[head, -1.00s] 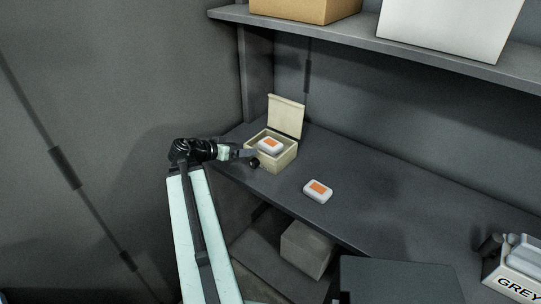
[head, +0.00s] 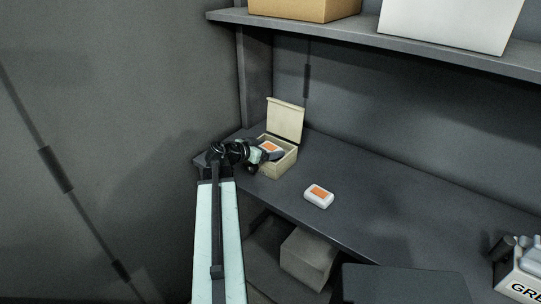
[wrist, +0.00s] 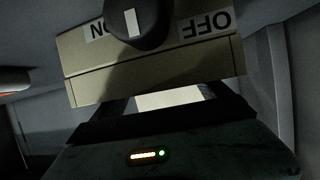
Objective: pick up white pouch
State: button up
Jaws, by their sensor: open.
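One white pouch with an orange patch (head: 319,196) lies flat on the dark counter, right of the cream box. A second white pouch with an orange patch (head: 270,147) sits inside the open cream box (head: 285,163), partly hidden by my arm. My gripper (head: 270,157) is at the box's left front side, overlapping it in the head view; contact cannot be told. In the wrist view my open gripper (wrist: 172,98) faces the cream box front (wrist: 165,75). A pale patch shows between the fingers; I cannot tell what it is.
The box's hinged lid (head: 286,119) stands up at the back. A black knob (wrist: 138,22) between ON and OFF labels is on the box. A shelf (head: 400,52) with boxes hangs above. A grey-labelled container (head: 520,280) stands at right. The counter's middle is clear.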

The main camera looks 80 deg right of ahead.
aim_at(270, 146)
jog(key=shift+s+d+f, duration=0.3)
jog(key=shift+d, duration=0.2)
jog(key=shift+r, duration=0.1)
jog(key=c, duration=1.2)
notch_tip(270, 146, up, 10)
jog(key=p, duration=1)
jog(key=shift+r, duration=0.15)
